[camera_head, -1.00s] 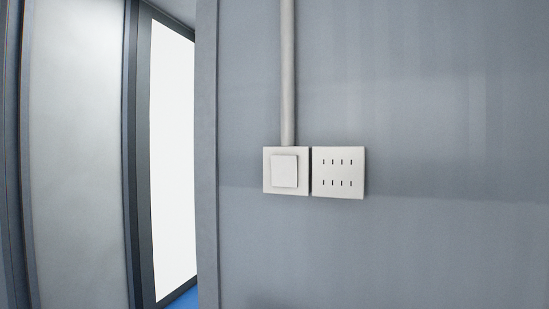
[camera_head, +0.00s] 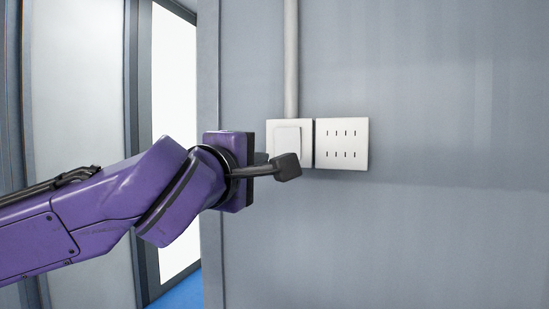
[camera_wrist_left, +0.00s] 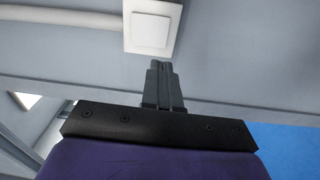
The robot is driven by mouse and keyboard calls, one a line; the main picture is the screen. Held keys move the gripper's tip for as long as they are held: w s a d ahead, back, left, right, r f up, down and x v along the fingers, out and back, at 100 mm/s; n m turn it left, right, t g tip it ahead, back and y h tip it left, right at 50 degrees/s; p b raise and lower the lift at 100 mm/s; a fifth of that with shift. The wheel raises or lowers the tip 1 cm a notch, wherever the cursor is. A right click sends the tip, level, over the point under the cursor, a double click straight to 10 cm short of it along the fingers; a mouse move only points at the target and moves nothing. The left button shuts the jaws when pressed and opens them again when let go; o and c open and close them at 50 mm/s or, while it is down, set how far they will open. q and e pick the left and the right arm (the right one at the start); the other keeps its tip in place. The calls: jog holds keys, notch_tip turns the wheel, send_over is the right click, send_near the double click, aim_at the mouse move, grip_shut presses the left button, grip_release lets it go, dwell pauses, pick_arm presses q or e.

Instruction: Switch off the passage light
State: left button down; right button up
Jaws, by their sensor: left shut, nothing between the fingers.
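The light switch is a white square plate with a raised rocker (camera_head: 288,138) on the grey wall. In the head view my left gripper (camera_head: 287,167) is shut and empty, just in front of the lower part of the switch, hiding its lower edge. In the left wrist view the switch (camera_wrist_left: 152,30) is at the top, beyond the closed fingertips (camera_wrist_left: 160,66). A gap shows between fingertips and rocker there; I cannot tell its depth. My right gripper is not in view.
A white slotted plate (camera_head: 341,144) sits directly right of the switch. A vertical conduit (camera_head: 290,60) runs up from the switch. Left of the wall edge (camera_head: 208,60) is a dark-framed bright opening (camera_head: 174,80). The wall to the right is bare.

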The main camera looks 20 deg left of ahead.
pick_arm(q)
jog(key=s+a+r, duration=0.1)
jog(key=s+r, duration=0.2)
jog(key=r, duration=0.1)
jog(key=p, duration=0.5)
send_near(281, 128)
jog(key=shift+t, duration=0.4)
jog(key=w, duration=0.7)
jog(key=shift+s+r, duration=0.1)
